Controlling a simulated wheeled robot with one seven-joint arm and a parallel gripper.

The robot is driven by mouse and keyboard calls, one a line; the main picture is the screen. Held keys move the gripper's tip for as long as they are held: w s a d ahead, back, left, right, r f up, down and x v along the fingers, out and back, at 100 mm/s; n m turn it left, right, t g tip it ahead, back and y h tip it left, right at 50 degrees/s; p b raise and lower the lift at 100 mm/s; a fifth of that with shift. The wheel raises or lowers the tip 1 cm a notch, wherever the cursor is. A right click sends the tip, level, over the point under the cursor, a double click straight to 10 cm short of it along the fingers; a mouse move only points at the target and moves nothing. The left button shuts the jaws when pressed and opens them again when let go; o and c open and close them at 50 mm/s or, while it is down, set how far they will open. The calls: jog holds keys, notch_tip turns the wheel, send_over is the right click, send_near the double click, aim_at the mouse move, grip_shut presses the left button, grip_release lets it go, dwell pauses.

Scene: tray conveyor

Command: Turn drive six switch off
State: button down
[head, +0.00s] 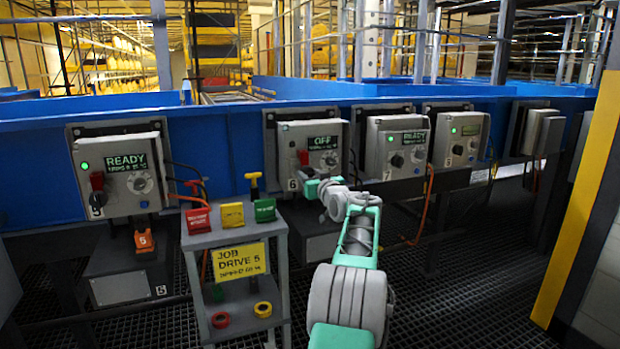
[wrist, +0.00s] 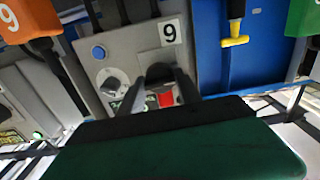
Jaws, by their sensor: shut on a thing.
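The drive six box (head: 330,138) is a grey panel labelled 6, with a display (head: 323,143) reading OFF. Its label (wrist: 170,32) looks like a 9 in the wrist view, which is turned over. The red switch (head: 303,158) sits at the box's left side in the head view. In the wrist view my gripper (wrist: 160,98) has its dark fingers on either side of the red handle (wrist: 166,100) and is shut on it. My gripper (head: 318,186) is at the box's lower edge in the head view. The fingers partly hide the switch.
Another box (head: 118,165) at left and one (head: 400,145) at right show READY. A stand (head: 235,235) with red, yellow and green tags and a JOB DRIVE 5 sign is left of my arm. An orange tag (wrist: 30,25) and yellow handle (wrist: 235,41) flank the box.

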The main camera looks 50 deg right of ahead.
jog(key=c, duration=0.9)
grip_release()
jog(key=shift+o, duration=0.2)
jog(key=shift+s, duration=0.1)
jog(key=p+v, duration=0.1)
jog(key=v, duration=0.6)
jog(key=shift+s+a, duration=0.2)
jog(key=shift+s, duration=0.05)
